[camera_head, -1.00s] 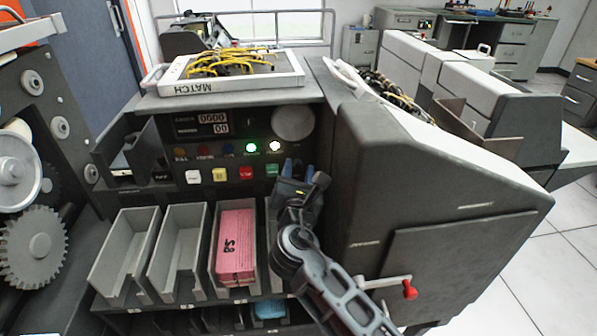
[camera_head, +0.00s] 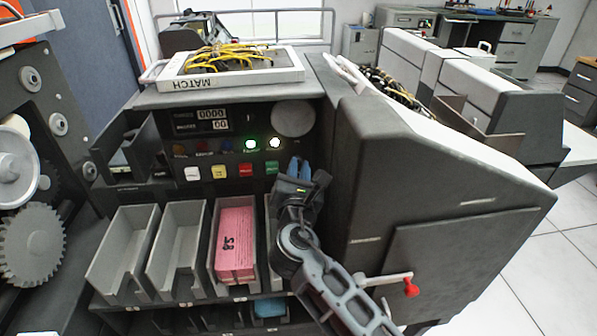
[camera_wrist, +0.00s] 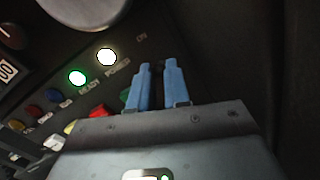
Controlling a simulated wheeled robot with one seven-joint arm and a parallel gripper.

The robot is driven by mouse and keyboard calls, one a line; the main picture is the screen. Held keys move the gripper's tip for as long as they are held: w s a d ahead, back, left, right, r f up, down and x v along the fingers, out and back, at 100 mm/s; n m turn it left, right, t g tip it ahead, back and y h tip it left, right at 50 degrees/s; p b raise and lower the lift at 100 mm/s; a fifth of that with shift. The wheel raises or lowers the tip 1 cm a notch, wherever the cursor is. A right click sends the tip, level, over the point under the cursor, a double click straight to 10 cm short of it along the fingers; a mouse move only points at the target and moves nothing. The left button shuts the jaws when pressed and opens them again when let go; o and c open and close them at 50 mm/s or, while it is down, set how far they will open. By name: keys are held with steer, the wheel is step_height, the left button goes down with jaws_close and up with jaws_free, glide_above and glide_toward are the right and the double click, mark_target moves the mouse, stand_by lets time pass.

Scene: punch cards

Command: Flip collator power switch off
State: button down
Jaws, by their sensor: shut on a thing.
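The collator (camera_head: 330,100) is a dark grey machine, with its control panel facing me. My gripper (camera_head: 299,168) is at the right end of this panel, just right of the green button. In the wrist view, its two blue fingers (camera_wrist: 155,85) are close together, shut on the power switch, a small dark piece (camera_wrist: 158,75) mostly hidden between them. An "ON" label shows above the fingertips. The white POWER lamp (camera_wrist: 107,56) and the green READY lamp (camera_wrist: 77,77) are lit. The switch's position cannot be told.
White, yellow, red and green buttons (camera_head: 219,172) line the panel left of my gripper. Below are open grey trays (camera_head: 177,245), one holding pink cards (camera_head: 236,240). The collator's large sloping housing (camera_head: 420,190) stands close on the right, with a red-knobbed crank (camera_head: 410,288).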

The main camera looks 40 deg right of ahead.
steer(key=shift+f+m+t+h+b, duration=0.4)
steer(key=shift+f+t+h+b, duration=0.85)
steer(key=shift+b, duration=5.15)
steer(key=shift+h+b, duration=0.45)
steer(key=shift+b, duration=0.7)
steer(key=t+b, duration=0.1)
steer(key=b, duration=0.3)
steer(key=shift+f+m+h, duration=0.1)
steer(key=shift+m+h, duration=0.2)
steer(key=shift+h, duration=0.1)
steer(key=c, duration=1.1)
jaws_free()
steer(key=shift+a, duration=0.1)
